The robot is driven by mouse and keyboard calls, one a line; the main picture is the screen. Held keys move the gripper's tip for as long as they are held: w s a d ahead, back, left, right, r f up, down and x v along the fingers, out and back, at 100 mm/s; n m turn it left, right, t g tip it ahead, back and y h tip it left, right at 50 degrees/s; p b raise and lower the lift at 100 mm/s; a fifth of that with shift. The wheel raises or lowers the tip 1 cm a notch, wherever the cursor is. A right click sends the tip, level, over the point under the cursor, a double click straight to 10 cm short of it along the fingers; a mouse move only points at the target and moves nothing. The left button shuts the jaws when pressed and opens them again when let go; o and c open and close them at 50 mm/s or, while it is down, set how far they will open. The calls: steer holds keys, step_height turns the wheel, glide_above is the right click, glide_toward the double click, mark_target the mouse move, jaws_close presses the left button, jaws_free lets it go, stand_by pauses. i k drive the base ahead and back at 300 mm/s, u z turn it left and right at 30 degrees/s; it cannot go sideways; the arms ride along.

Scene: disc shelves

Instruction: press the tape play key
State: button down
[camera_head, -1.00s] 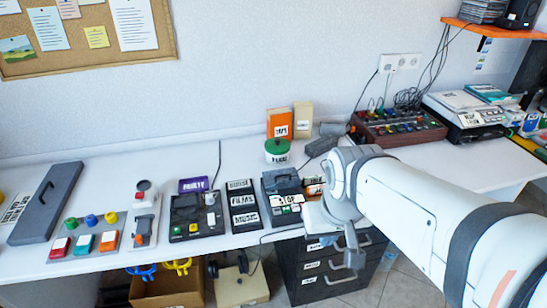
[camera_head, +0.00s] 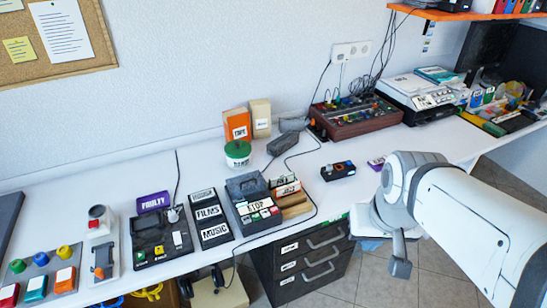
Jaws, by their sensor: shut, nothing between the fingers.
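I cannot tell for certain which is the tape player. My gripper (camera_head: 400,268) points down beyond the table's front edge, right of both devices, shut and empty.
A black FILMS and MUSIC panel (camera_head: 210,218) stands between the devices. A wooden holder (camera_head: 293,200) and a small dark box (camera_head: 338,171) lie right of the deck. Dark drawers (camera_head: 305,262) stand below. A cable crosses the table; the tabletop behind the small box is fairly clear.

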mark_target(255, 217)
steer(key=z, duration=0.15)
steer(key=k, duration=1.1)
steer(key=u, duration=0.95)
steer(key=i, duration=1)
steer(key=u, duration=0.1)
